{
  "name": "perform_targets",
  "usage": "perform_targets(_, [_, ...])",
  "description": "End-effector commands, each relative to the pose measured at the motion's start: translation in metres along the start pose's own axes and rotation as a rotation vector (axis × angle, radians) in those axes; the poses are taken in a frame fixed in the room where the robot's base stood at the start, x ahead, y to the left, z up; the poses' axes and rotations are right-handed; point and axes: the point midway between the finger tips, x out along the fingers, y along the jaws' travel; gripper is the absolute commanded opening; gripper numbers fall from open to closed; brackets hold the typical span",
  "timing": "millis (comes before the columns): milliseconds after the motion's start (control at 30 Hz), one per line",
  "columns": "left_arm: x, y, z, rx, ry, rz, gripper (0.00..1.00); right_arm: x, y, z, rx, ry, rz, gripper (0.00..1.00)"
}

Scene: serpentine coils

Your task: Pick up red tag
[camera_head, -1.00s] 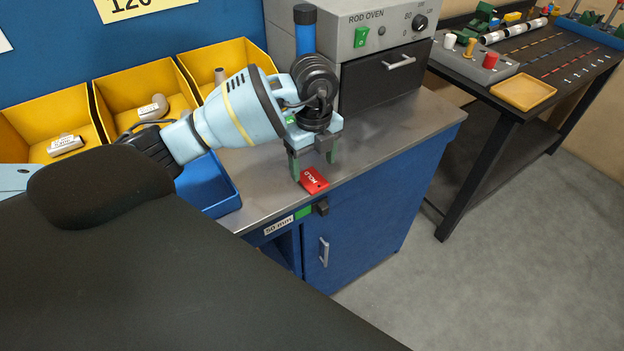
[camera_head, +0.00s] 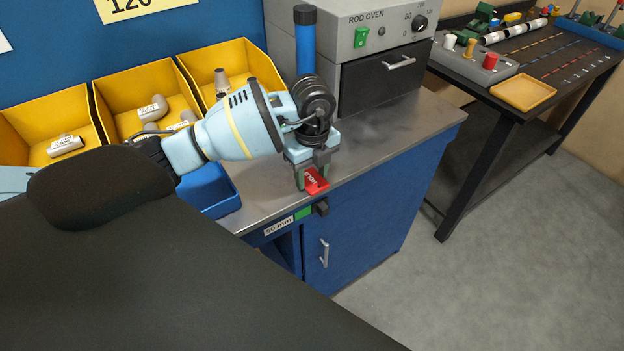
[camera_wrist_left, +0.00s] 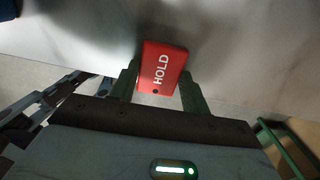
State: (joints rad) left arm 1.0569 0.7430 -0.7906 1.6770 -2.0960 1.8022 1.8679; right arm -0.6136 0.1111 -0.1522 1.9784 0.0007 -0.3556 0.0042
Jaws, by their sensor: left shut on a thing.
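The red tag (camera_head: 316,182) is at the front edge of the steel bench top, below the oven. In the left wrist view the red tag (camera_wrist_left: 162,68) shows white "HOLD" lettering and a small dark hole. My left gripper (camera_head: 313,184) points down at the tag, and its green fingers are shut on it. In the left wrist view the fingers of my left gripper (camera_wrist_left: 162,88) lie on either side of the tag. I cannot tell whether the tag touches the bench. My right gripper is not in view.
Yellow bins (camera_head: 150,90) and a blue tray (camera_head: 210,190) are to the left. The bench top (camera_head: 400,130) is clear to the right. A dark table (camera_head: 540,60) stands further right.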

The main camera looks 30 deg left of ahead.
Motion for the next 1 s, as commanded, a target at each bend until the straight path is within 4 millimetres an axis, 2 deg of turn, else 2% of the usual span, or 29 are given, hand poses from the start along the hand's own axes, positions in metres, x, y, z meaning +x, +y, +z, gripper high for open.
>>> perform_targets(267, [-0.004,0.000,0.000,0.000,0.000,-0.002,0.24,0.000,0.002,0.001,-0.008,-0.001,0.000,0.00])
perform_targets(467, [-0.023,-0.001,0.000,0.001,-0.001,-0.004,0.24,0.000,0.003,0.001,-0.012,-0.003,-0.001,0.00])
perform_targets(567, [-0.038,-0.001,0.000,0.000,-0.001,-0.004,0.24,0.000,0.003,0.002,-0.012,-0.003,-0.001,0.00])
perform_targets(767, [-0.040,0.035,-0.013,0.002,-0.001,-0.001,0.24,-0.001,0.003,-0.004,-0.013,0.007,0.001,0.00])
perform_targets(1000, [-0.044,0.086,-0.033,0.002,-0.002,0.001,0.24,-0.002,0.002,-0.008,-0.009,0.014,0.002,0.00])
